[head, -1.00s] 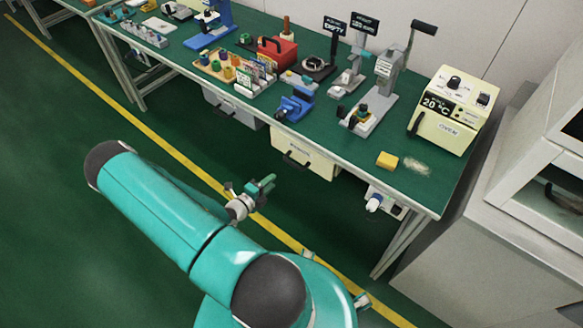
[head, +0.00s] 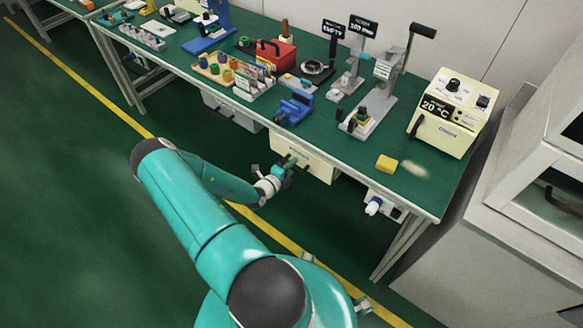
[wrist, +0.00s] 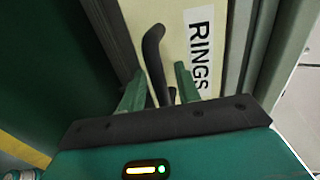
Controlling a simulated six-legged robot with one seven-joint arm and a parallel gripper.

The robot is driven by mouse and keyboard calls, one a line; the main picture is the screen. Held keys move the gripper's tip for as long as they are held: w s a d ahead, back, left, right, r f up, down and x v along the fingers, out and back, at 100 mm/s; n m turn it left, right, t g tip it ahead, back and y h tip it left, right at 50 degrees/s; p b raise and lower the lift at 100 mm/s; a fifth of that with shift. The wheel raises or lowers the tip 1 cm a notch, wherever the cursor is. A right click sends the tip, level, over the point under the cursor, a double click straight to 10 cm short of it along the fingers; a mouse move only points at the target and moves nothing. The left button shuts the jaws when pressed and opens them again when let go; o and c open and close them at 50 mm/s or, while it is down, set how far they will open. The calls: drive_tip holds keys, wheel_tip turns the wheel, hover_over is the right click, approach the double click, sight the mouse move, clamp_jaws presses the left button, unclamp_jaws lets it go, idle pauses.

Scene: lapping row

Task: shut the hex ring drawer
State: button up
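The drawer (head: 318,168) has a cream front and hangs under the green bench. Its label is too small to read in the head view; in the wrist view the drawer front (wrist: 177,14) shows the word RINGS. How far it stands out cannot be told. Its dark bar handle (wrist: 152,48) shows in the wrist view. My gripper (head: 291,163) is at the drawer front. In the wrist view my gripper (wrist: 158,70) has its green fingers apart, one on each side of the handle. No firm contact with the handle can be made out.
A grey drawer (head: 232,112) hangs left of the cream one. A white socket box (head: 385,205) is under the bench at right. The bench top (head: 335,130) carries a blue vise, a red box and an oven (head: 452,112). The floor in front is clear.

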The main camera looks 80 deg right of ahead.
clamp_jaws()
drive_tip(key=shift+r+x, duration=0.25)
drive_tip(key=shift+x, duration=0.95)
unclamp_jaws()
drive_tip(key=shift+s+d, duration=0.1)
drive_tip(key=v, duration=1.4)
